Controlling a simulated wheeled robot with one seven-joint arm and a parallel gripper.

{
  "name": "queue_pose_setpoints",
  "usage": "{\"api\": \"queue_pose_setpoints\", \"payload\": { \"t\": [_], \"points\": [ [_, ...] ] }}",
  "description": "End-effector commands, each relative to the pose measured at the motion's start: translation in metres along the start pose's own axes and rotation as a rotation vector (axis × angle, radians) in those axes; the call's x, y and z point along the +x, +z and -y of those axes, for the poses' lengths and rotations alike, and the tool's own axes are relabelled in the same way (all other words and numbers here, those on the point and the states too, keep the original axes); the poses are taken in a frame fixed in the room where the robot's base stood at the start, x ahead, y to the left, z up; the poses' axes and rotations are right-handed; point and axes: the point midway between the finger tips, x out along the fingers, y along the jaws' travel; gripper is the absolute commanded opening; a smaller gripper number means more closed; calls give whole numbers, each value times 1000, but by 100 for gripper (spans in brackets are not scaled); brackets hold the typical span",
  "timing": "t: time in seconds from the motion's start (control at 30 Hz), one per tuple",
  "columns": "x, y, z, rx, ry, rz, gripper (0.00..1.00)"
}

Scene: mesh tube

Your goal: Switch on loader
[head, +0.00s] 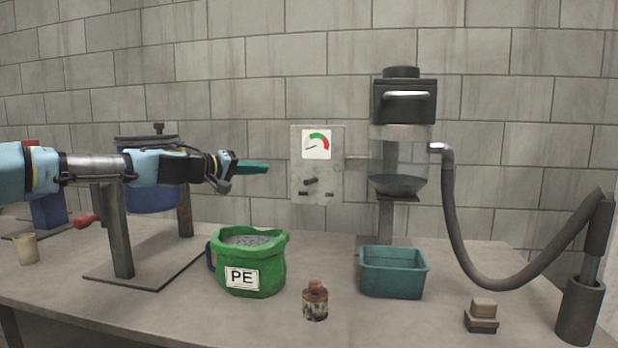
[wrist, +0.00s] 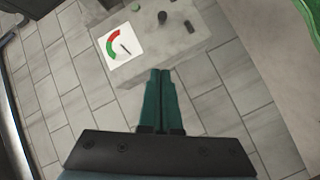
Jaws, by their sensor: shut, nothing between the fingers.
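The loader (head: 400,160) stands at the back right, with a black top and a clear hopper holding dark material at its bottom. To its left, a grey control box (head: 333,163) on the wall carries a red-green gauge (head: 316,144), a dark knob (head: 311,181) and small slots below. In the wrist view the box (wrist: 165,40) is ahead of the fingers, with the knob (wrist: 163,17) and a green button (wrist: 136,7). My gripper (head: 268,168) is shut and empty, its teal fingers left of the box and apart from it; the fingertips (wrist: 160,72) point toward it.
A green PE bag (head: 262,268) of pellets, a rusty bottle (head: 315,302) and a teal bin (head: 393,273) stand on the table below. A grey hose (head: 470,265) runs from the hopper to a stand at right. A blue vessel (head: 155,199) on a frame is behind my arm.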

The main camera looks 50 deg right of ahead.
Motion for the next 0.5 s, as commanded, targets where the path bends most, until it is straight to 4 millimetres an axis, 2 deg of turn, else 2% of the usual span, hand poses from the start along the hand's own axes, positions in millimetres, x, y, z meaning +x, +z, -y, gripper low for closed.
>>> {"api": "queue_pose_setpoints", "payload": {
  "t": [0.37,0.5],
  "points": [
    [1,-1,-1,0,1,-1,0],
    [13,-1,-2,-1,2,0,0]
  ]
}}
